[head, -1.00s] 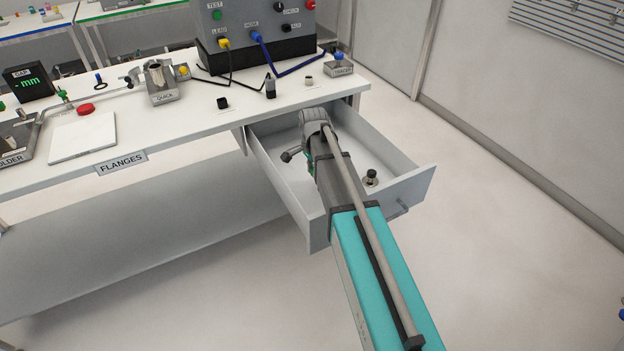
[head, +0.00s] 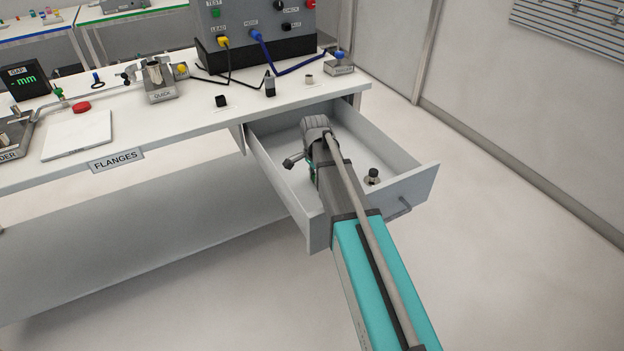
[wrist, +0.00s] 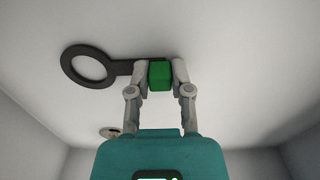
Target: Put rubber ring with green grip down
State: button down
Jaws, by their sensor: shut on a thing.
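The rubber ring (wrist: 66,66) is a flat black ring with a dark handle and a green block grip (wrist: 160,76); it shows in the wrist view. My gripper (wrist: 160,79) is shut on the green grip, one finger on each side. The ring lies flat on or just above the pale drawer floor; I cannot tell whether it touches. In the head view my gripper is inside the open drawer (head: 410,181), and my arm hides the ring and most of the grip.
A small dark-topped item (head: 373,176) stands in the drawer to the right of my arm. The drawer walls enclose the gripper. The drawer's right part has bare floor.

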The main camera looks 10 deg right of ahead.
jog(key=shift+f, duration=0.1)
jog(key=c, duration=0.5)
grip_release()
jog(key=shift+c, duration=0.2)
notch_tip(320, 180, up, 12)
jog(key=p, duration=1.2)
dwell(0.7)
jog(key=s+d+r+n+p, duration=0.1)
jog(key=s+r+n+p, duration=0.2)
jog(key=s+n, duration=0.3)
jog(key=s+d+r+n+p, duration=0.1)
jog(key=s+r+n+p, duration=0.3)
jog(key=s, duration=1)
jog(key=shift+n, duration=1.7)
jog(key=shift+s+r, duration=0.1)
